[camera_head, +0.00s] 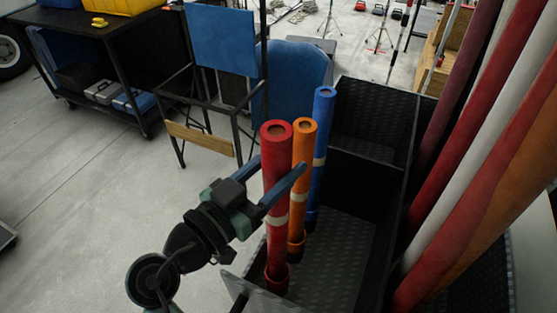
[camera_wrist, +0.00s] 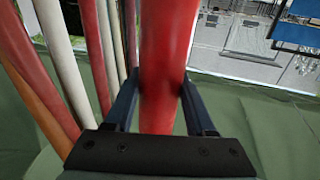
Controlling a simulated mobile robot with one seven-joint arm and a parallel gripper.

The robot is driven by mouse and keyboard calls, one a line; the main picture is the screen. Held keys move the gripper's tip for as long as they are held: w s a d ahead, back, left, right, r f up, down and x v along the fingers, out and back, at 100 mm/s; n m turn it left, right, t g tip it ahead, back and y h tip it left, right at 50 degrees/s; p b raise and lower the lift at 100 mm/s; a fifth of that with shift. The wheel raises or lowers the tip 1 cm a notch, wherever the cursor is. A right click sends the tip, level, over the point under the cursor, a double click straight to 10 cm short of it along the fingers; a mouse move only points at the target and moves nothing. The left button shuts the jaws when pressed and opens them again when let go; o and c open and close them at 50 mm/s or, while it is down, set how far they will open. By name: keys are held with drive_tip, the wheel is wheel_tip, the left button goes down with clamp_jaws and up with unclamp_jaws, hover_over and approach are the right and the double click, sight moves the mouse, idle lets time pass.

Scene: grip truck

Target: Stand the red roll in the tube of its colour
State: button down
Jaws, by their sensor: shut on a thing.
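The red roll (camera_head: 276,180) is upright, with a pale band around its middle. My gripper (camera_head: 278,168) is shut on it at its upper half, one finger on each side. In the wrist view the red roll (camera_wrist: 168,60) runs between the fingers of my gripper (camera_wrist: 158,90). Its lower end meets the short red tube (camera_head: 277,282) on the floor of the black bin. The end appears to be inside the tube's rim, but how deep it sits I cannot tell.
An orange roll (camera_head: 303,165) and a blue roll (camera_head: 321,135) stand upright close behind the red one, in tubes of their colours. Several long rolls (camera_head: 480,170) lean at the right.

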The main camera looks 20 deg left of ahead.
wheel_tip(320, 180, down, 7)
drive_tip(key=b, duration=0.8)
idle(0.6)
drive_tip(key=shift+f+b, duration=0.5)
drive_tip(key=shift+b, duration=0.2)
idle(0.6)
drive_tip(key=shift+c, duration=0.8)
unclamp_jaws()
drive_tip(key=shift+f, duration=0.1)
drive_tip(key=b+v, duration=0.5)
drive_tip(key=v, duration=0.8)
